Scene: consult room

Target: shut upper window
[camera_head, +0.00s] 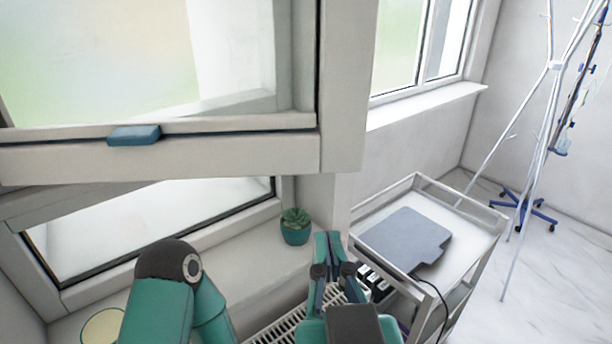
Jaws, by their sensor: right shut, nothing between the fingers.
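The upper window (230,122) fills the top left, with pale glass in a light frame. A blue handle (134,135) sits on its lower rail, beside a dark line running along the rail. From this angle I cannot tell how far the sash stands open. My right gripper (328,241) is at the lower middle, below and to the right of the window. Its fingers point up and are shut and empty, apart from the frame and the handle. A teal arm of mine with a dark joint shows at lower left; my left gripper is not in view.
A lower window (150,215) and sill lie under the upper one. A potted plant (296,228) stands on the sill by my right gripper. A metal trolley (478,232) with a grey flat pad (405,238) stands to the right. A drip stand (541,130) is farther right.

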